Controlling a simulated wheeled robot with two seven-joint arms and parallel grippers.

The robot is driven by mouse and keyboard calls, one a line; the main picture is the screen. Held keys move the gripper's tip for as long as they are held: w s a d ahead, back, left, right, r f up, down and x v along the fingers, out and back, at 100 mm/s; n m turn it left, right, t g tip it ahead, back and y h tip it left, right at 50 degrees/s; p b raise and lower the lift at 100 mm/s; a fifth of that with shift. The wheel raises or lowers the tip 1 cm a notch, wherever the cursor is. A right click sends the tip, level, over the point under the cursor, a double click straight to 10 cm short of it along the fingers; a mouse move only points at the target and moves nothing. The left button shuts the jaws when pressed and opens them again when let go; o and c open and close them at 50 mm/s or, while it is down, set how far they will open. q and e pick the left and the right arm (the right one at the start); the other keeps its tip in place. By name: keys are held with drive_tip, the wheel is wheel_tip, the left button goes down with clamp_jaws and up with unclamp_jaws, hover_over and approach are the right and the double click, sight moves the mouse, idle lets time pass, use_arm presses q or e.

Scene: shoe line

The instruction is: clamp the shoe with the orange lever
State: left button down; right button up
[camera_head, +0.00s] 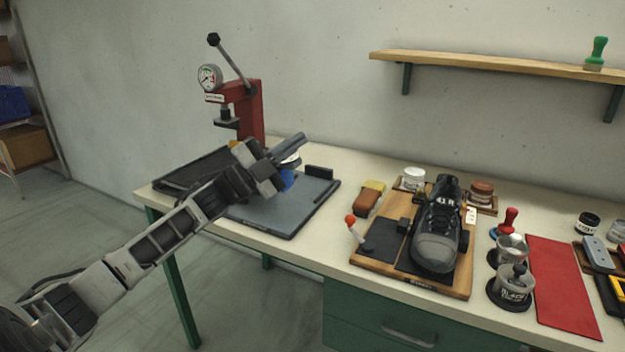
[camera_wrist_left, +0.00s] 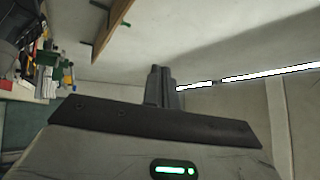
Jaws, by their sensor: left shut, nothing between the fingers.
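A dark grey and black shoe (camera_head: 438,228) sits on a wooden clamp board (camera_head: 440,286) right of the middle of the bench, its toe towards the front edge. The lever (camera_head: 355,228) with an orange-red tip stands at the board's left side, tilted, apart from my gripper. My left gripper (camera_head: 296,143) is shut and empty, above the grey mat to the left of the board. In the left wrist view its closed fingers (camera_wrist_left: 161,86) point up, with nothing between them. My right gripper is not in view.
A red press (camera_head: 250,110) with a gauge stands behind my left gripper. A dark mat (camera_head: 290,215) lies below it. A brush (camera_head: 369,198), several jars and a red cloth (camera_head: 562,285) surround the board. A wall shelf (camera_head: 490,64) hangs above.

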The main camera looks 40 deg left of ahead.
use_arm(q)
drive_tip(key=w+a+f+n+g+y, duration=0.1)
drive_tip(key=a+f+n+g+y, duration=0.15)
drive_tip(key=f+n+y, duration=0.4)
drive_tip(key=w+a+f+n+g+y, duration=0.1)
drive_tip(key=w+a+f+n+y, duration=0.1)
drive_tip(key=a+f+n+y, duration=0.45)
drive_tip(key=s+d+f+g, duration=0.2)
drive_tip(key=s+d+f, duration=0.1)
drive_tip(key=d+f, duration=0.3)
drive_tip(key=s+d+f+g, duration=0.1)
drive_tip(key=s+d+f, duration=0.15)
drive_tip(key=f, duration=0.55)
drive_tip(key=s+d+f+n+g+h, duration=0.1)
drive_tip(key=s+d+f, duration=0.3)
drive_tip(key=s+d, duration=0.3)
drive_tip(key=s+d+f+n+g+h, duration=0.1)
drive_tip(key=s+d+f+n+h, duration=0.1)
drive_tip(key=s+d, duration=0.5)
drive_tip(key=s+d+f+n+g+h, duration=0.1)
drive_tip(key=s+d+f+g+h, duration=0.1)
drive_tip(key=s+d+f, duration=0.3)
drive_tip(key=s+d, duration=0.3)
drive_tip(key=d, duration=0.4)
drive_tip(key=shift+d+f+n, duration=0.2)
drive_tip(key=shift+f+n, duration=0.1)
drive_tip(key=shift+a, duration=0.1)
